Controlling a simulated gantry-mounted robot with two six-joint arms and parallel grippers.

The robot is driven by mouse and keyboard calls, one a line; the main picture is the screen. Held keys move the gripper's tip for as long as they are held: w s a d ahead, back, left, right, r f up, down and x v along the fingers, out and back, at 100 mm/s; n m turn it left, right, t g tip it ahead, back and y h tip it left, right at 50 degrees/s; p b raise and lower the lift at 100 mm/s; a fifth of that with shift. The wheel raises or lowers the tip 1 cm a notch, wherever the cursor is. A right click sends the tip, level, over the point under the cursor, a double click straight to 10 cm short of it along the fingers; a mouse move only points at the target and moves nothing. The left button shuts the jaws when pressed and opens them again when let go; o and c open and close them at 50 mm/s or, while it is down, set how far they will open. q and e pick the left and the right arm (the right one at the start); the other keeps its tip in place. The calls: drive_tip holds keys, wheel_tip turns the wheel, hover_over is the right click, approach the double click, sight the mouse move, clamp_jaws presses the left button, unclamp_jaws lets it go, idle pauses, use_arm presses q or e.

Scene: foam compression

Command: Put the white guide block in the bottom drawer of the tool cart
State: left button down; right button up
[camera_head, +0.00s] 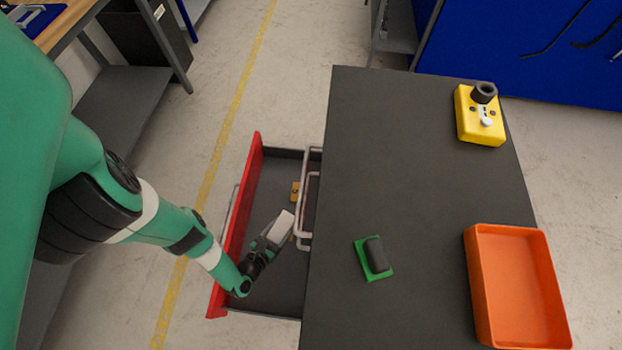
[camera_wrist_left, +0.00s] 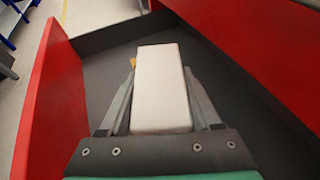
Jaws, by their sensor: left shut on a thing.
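The white guide block (camera_head: 272,230) is in my left gripper (camera_head: 279,233), inside the outline of the open drawer. In the left wrist view the block (camera_wrist_left: 160,88) lies between the two fingers of the left gripper (camera_wrist_left: 163,90), which is shut on it. The open drawer (camera_head: 275,285) of the tool cart (camera_head: 400,130) has a red front and a dark floor. Whether the block touches the drawer floor I cannot tell. My right gripper is not in view.
A small yellowish piece (camera_head: 295,192) lies in the drawer. Handles (camera_head: 303,235) of the cart overhang the drawer's right side. On the cart top are a yellow box (camera_head: 470,125), a green-based block (camera_head: 375,257) and an orange tray (camera_head: 478,290).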

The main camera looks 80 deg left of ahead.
use_arm(q)
drive_tip(key=f+b, duration=0.4)
drive_tip(key=f, duration=0.1)
drive_tip(key=f+b, duration=0.3)
drive_tip(key=f, duration=0.2)
drive_tip(key=shift+w+f+b, duration=0.2)
drive_tip(key=shift+f+b, duration=0.05)
drive_tip(key=shift+b, duration=0.1)
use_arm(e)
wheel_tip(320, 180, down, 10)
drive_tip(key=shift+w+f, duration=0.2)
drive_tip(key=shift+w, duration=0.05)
use_arm(q)
drive_tip(key=shift+w+r, duration=0.1)
drive_tip(key=shift+r, duration=0.05)
